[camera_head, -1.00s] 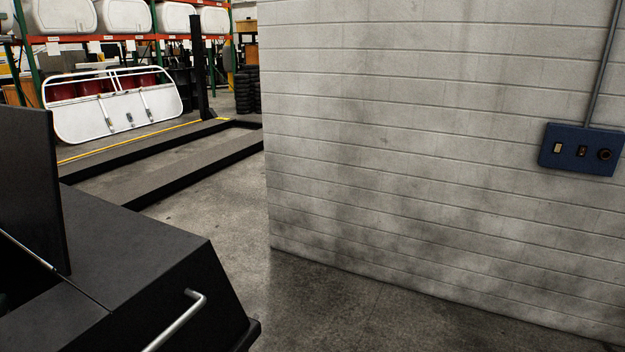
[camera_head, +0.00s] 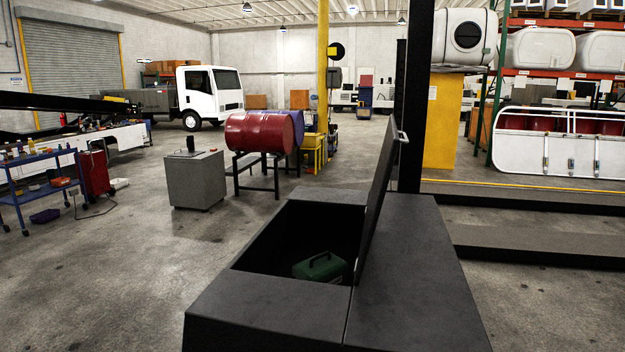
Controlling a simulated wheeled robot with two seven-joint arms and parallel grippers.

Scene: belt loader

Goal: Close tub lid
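A dark grey tub (camera_head: 265,312) stands in front of me in the head view. Its lid (camera_head: 378,200) is raised nearly upright on the right side of the opening, leaning slightly right, with a small handle (camera_head: 402,136) at its top edge. A green case with a carrying handle (camera_head: 320,266) lies inside the tub, near the foot of the lid. The tub's deeper inside is dark. Neither of my grippers is in view.
Open concrete floor (camera_head: 110,270) lies left of the tub. A grey box (camera_head: 193,180), a red drum on a stand (camera_head: 260,132) and a blue cart (camera_head: 45,190) stand beyond. A black post (camera_head: 412,110) rises behind the lid. Low dark rails (camera_head: 545,240) lie at right.

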